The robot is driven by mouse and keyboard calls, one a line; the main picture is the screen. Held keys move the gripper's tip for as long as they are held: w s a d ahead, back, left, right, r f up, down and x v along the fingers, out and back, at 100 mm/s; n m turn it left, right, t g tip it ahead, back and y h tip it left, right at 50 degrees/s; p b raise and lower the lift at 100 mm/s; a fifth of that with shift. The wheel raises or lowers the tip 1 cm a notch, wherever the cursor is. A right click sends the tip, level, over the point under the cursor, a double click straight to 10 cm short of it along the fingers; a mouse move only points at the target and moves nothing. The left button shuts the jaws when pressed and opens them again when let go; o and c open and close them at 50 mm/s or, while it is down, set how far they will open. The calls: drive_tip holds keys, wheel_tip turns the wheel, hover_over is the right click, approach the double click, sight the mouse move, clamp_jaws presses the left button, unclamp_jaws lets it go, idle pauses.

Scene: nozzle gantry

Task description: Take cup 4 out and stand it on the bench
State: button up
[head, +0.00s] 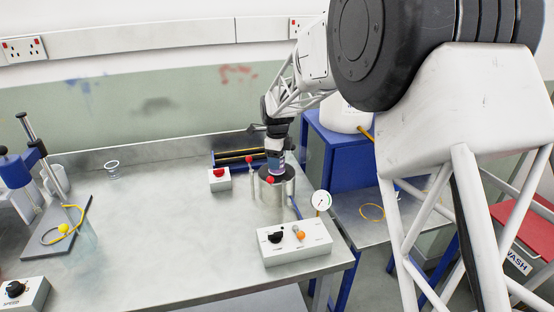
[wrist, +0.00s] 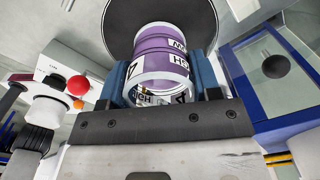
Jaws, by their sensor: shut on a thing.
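Cup 4 is a purple cylinder (wrist: 168,48) with white bands and black lettering, including a 4. In the wrist view it sits between the two blue fingers of my gripper (wrist: 168,75), which is shut on it. A dark round disc (wrist: 118,22) lies just beyond the cup; I cannot tell whether they touch. Only a small purple patch of the cup shows there. The bench (head: 170,230) is grey metal.
A red-button box (head: 219,183) stands left of the disc, with a blue rack (head: 229,158) behind. A control box (head: 294,244) with a gauge (head: 321,201) is in front. A clear cup (head: 113,170) stands at the back left. The bench's middle is clear.

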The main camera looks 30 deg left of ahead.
drive_tip(key=shift+r, duration=1.1)
drive_tip(key=shift+d, duration=0.1)
drive_tip(key=d+f, duration=0.2)
drive_tip(key=d, duration=0.9)
drive_tip(key=shift+w+d+f+m, duration=0.3)
drive_tip(key=shift+w+d+f, duration=0.05)
drive_tip(key=shift+w, duration=0.05)
drive_tip(key=shift+f, duration=3.15)
